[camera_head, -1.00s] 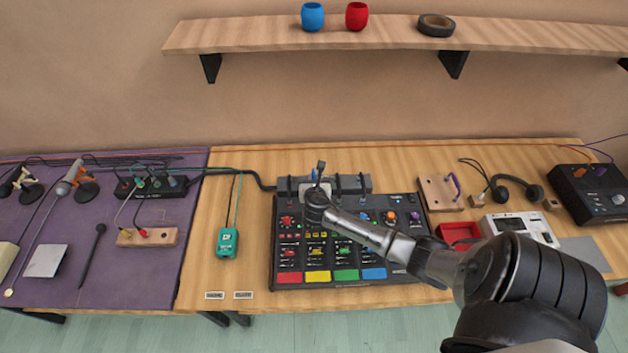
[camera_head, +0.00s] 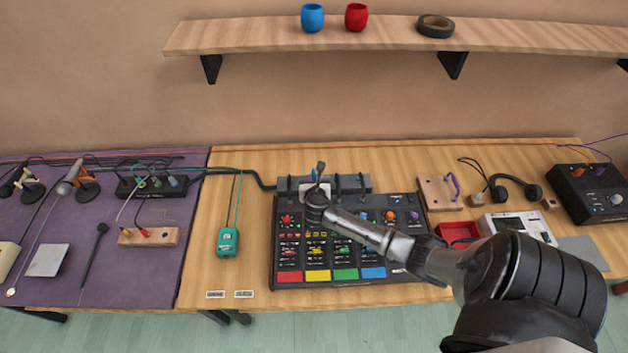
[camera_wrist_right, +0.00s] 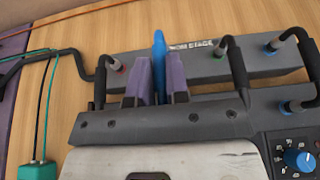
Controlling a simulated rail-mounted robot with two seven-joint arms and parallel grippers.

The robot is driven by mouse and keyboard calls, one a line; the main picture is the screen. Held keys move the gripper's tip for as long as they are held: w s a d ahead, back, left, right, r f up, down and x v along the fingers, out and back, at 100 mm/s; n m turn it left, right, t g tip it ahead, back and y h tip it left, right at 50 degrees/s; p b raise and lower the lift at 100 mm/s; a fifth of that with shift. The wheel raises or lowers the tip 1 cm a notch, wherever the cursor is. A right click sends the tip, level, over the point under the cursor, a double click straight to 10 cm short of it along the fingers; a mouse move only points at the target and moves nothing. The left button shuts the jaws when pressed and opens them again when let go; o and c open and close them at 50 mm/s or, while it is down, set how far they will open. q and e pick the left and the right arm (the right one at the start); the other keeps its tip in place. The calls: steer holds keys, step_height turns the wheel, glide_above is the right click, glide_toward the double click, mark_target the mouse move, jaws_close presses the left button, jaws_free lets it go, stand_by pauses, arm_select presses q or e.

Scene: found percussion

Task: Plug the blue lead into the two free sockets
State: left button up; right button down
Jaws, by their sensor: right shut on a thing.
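My right gripper (camera_head: 319,177) is over the dark stage box (camera_head: 290,186) behind the mixer (camera_head: 345,265). In the right wrist view its two purple-padded fingers (camera_wrist_right: 161,78) are shut on a blue plug (camera_wrist_right: 159,58), which points up past the fingertips. The plug lies in front of the stage box (camera_wrist_right: 205,80), near its lettering. Whether it sits in a socket cannot be told. Black leads with coloured plugs show in the stage box on either side. The far end of the blue lead is hidden. My left gripper is out of view.
A teal meter (camera_head: 228,240) lies left of the mixer. A purple mat (camera_head: 140,270) with several small devices is at the left. A wooden block (camera_head: 440,193), a red tray (camera_head: 457,232) and a dark unit (camera_head: 590,195) stand right. A shelf (camera_head: 540,37) is above.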

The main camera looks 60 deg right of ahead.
steer(key=shift+f, duration=0.55)
steer(key=shift+f+b, duration=0.5)
steer(key=shift+f, duration=0.3)
steer(key=c, duration=1)
jaws_free()
steer(key=shift+c, duration=0.2)
steer(key=shift+s+a+r, duration=0.25)
steer(key=shift+a, duration=0.15)
steer(key=p+v, duration=0.2)
steer(key=v, duration=1)
steer(key=shift+s+a, duration=0.2)
steer(key=shift+a, duration=0.15)
